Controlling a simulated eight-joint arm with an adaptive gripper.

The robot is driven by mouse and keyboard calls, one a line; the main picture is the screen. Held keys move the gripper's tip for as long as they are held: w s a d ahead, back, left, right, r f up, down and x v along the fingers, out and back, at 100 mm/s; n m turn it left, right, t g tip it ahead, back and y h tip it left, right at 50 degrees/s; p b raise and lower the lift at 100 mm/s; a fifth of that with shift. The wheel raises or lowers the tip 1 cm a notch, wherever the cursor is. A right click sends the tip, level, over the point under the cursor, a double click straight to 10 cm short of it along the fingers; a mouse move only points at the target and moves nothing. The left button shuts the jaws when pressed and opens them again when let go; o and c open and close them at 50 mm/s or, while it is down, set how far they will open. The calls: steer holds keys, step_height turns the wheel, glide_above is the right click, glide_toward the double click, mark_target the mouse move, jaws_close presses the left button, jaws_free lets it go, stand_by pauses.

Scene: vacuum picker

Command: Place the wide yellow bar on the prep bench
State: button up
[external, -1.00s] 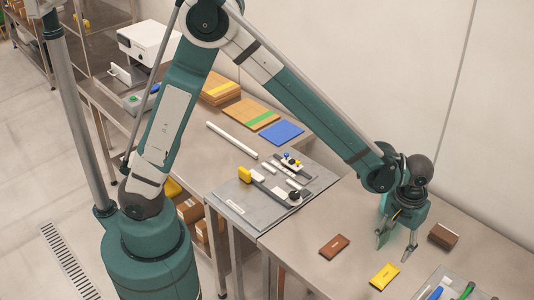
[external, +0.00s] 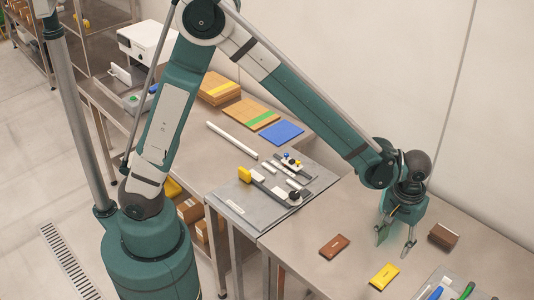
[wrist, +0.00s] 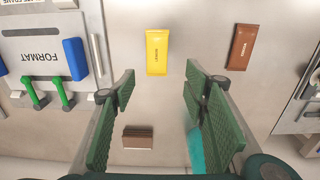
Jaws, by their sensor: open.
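The wide yellow bar (external: 384,276) lies flat on a steel bench (external: 345,210), near its front edge. It also shows in the wrist view (wrist: 157,52), beyond my fingertips and roughly in line with the gap between them. My gripper (external: 395,243) hangs above the bench with its fingers pointing down. It is open and empty, and apart from the bar. In the wrist view its two green-padded fingers (wrist: 159,80) stand wide apart. I cannot tell which steel surface is the prep bench.
A brown bar (external: 335,246) lies left of the yellow one. A dark brown block (external: 443,236) sits close to my gripper's right. A grey board (external: 235,208) with fittings lies left.

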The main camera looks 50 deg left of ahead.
steer(key=w+a+r+t, duration=0.1)
steer(key=a+r, duration=0.4)
steer(key=a, duration=0.4)
steer(key=w+a+r+t+h, duration=0.1)
steer(key=w+a+r, duration=0.1)
steer(key=a+r, duration=0.5)
steer(key=w+a+r, duration=0.1)
steer(key=a+r, duration=0.2)
steer(key=a, duration=0.8)
steer(key=s+a+r+t, duration=0.1)
steer(key=s+a, duration=0.3)
steer(key=a, duration=0.5)
steer(key=s+a+r+t, duration=0.1)
steer(key=s+a, duration=0.3)
steer(key=a, duration=0.5)
steer(key=s+a+r+t+y, duration=0.1)
steer(key=s+a+t, duration=0.2)
steer(key=a, duration=0.7)
steer(key=shift+s+r, duration=0.35)
steer(key=shift+s, duration=0.25)
